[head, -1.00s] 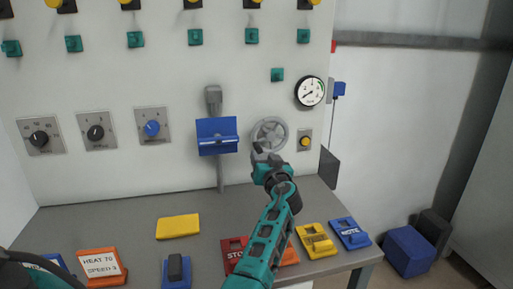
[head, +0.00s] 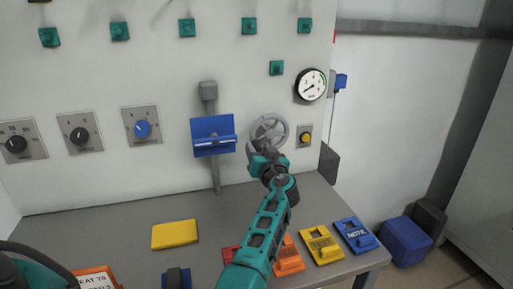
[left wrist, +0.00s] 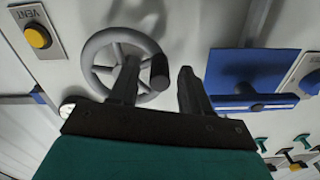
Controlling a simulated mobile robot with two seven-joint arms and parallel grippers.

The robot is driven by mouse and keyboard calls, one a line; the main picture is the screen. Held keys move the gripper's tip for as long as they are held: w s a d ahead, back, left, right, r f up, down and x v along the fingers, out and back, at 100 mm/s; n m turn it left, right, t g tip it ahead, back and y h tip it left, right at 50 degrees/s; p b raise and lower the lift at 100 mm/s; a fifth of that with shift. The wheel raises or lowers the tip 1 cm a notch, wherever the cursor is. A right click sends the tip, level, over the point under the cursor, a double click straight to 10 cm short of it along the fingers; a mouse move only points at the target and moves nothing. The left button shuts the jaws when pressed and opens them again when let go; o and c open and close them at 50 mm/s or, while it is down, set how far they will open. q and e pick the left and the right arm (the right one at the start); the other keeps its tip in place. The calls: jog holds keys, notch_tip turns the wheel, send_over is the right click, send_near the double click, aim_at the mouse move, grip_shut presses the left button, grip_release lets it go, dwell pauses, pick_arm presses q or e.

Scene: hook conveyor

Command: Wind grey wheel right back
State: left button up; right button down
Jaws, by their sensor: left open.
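The grey wheel (head: 270,132) is on the white panel, left of a yellow button; my left gripper partly covers its lower left. In the left wrist view the wheel (left wrist: 98,48) shows its rim, spokes and a dark handle knob (left wrist: 160,70). My left gripper (head: 257,152) is in front of the wheel's lower left. In the left wrist view its two dark fingers (left wrist: 158,85) are spread apart, with the knob showing between them near the left finger. I cannot tell whether they touch. My right gripper is not in view.
A blue holder (head: 213,140) is on the panel just left of the wheel. A yellow button (head: 305,138) and a gauge (head: 311,85) are to its right.

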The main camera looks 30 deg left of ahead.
pick_arm(q)
jog(key=shift+c, duration=0.2)
grip_shut()
dwell(0.5)
